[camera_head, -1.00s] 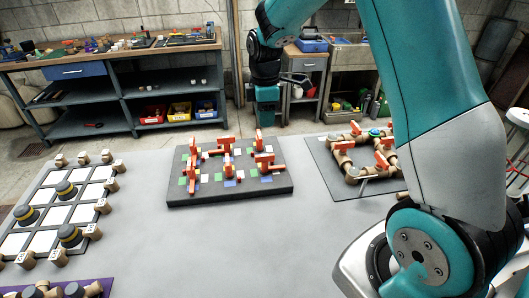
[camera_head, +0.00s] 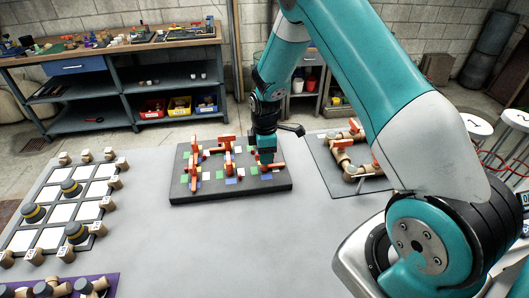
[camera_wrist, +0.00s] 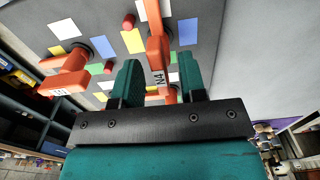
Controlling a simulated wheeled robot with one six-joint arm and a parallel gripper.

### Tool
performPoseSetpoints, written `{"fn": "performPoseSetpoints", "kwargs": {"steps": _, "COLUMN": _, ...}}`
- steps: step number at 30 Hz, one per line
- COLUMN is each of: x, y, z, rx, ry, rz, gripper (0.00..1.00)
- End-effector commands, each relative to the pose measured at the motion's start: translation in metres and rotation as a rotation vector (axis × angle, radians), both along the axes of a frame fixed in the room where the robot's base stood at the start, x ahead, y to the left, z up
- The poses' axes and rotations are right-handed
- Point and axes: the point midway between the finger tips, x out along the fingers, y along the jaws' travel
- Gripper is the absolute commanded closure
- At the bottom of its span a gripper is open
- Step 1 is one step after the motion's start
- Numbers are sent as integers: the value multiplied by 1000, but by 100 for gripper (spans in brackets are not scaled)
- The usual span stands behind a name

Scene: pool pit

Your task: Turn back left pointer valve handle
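A dark board (camera_head: 182,196) with several orange-red pointer valve handles stands on the grey table. The back-left handle (camera_head: 195,147) stands at the board's far left, clear of my gripper. My gripper (camera_head: 266,160) is at the board's right side, low over a handle there. In the wrist view, my gripper (camera_wrist: 158,80) is open, with its two teal fingers apart. An orange handle marked N4 (camera_wrist: 158,45) shows between them, with gaps on both sides; I cannot tell its depth. Another orange handle (camera_wrist: 65,78) lies left of the fingers.
Coloured squares cover the board between the handles. A pipe board (camera_head: 350,160) is to the right, close to my arm. A white-tiled grid board (camera_head: 65,205) with knobs is at the left. A workbench (camera_head: 100,58) stands behind. The table's front middle is clear.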

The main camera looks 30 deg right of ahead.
Motion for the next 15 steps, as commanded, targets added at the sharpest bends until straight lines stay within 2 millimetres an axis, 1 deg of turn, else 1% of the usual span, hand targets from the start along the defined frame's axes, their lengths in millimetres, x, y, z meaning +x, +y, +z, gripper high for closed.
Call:
{"fn": "performPoseSetpoints", "kwargs": {"steps": 1, "x": 0, "y": 0, "z": 0, "rx": 0, "ry": 0, "rz": 0, "gripper": 62}}
{"fn": "performPoseSetpoints", "kwargs": {"steps": 2, "x": 0, "y": 0, "z": 0, "rx": 0, "ry": 0, "rz": 0, "gripper": 64}}
{"fn": "performPoseSetpoints", "kwargs": {"steps": 3, "x": 0, "y": 0, "z": 0, "rx": 0, "ry": 0, "rz": 0, "gripper": 73}}
{"fn": "performPoseSetpoints", "kwargs": {"steps": 5, "x": 0, "y": 0, "z": 0, "rx": 0, "ry": 0, "rz": 0, "gripper": 87}}
{"fn": "performPoseSetpoints", "kwargs": {"steps": 6, "x": 0, "y": 0, "z": 0, "rx": 0, "ry": 0, "rz": 0, "gripper": 96}}
{"fn": "performPoseSetpoints", "kwargs": {"steps": 7, "x": 0, "y": 0, "z": 0, "rx": 0, "ry": 0, "rz": 0, "gripper": 100}}
{"fn": "performPoseSetpoints", "kwargs": {"steps": 15, "x": 0, "y": 0, "z": 0, "rx": 0, "ry": 0, "rz": -12, "gripper": 100}}
